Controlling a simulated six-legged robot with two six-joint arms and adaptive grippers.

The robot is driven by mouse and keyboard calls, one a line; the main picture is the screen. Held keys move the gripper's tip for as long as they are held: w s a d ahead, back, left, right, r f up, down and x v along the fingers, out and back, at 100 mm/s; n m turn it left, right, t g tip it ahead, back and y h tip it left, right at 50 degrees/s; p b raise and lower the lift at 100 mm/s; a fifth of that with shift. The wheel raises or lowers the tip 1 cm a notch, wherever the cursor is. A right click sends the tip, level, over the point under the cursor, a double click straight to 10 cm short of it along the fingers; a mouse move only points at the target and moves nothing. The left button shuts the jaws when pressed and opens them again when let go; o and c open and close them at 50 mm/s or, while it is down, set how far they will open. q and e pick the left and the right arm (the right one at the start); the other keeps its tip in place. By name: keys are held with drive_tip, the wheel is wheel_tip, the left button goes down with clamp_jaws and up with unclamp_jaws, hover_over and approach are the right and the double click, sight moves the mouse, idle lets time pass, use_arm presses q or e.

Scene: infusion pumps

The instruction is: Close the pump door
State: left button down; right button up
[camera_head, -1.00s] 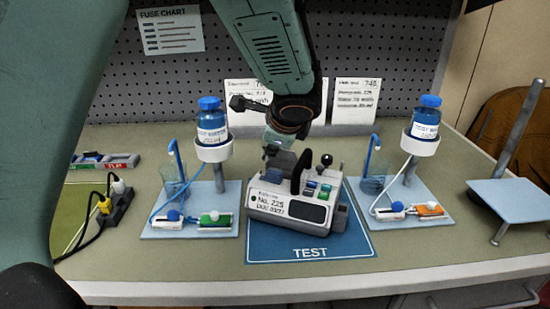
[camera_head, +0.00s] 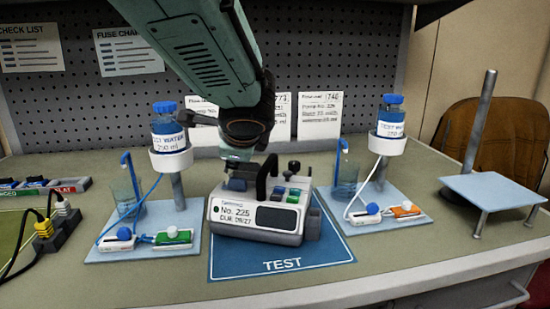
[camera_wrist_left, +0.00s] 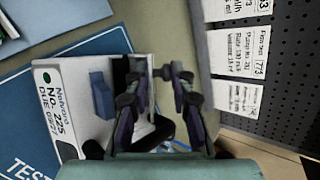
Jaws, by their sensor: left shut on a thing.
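The infusion pump (camera_head: 257,216), a white box labelled No. 225 with a dark screen and coloured buttons, stands on the blue TEST mat (camera_head: 282,262). It also shows in the left wrist view (camera_wrist_left: 65,118). My left gripper (camera_head: 238,156) reaches down behind the pump's top left part. In the left wrist view my left gripper (camera_wrist_left: 160,105) has its dark fingers on either side of a pale part at the pump's back edge. This looks like the pump door, but the fingers and arm hide most of it. My right gripper is out of view.
Stands with bottles of blue test water flank the pump, the left (camera_head: 171,160) and the right (camera_head: 388,146), with tubing and small clips on their bases. A pegboard (camera_head: 75,110) rises behind. A light blue platform (camera_head: 495,190) stands at the far right.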

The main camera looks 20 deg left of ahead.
use_arm(q)
drive_tip(key=shift+r, duration=0.1)
drive_tip(key=c, duration=1.2)
unclamp_jaws()
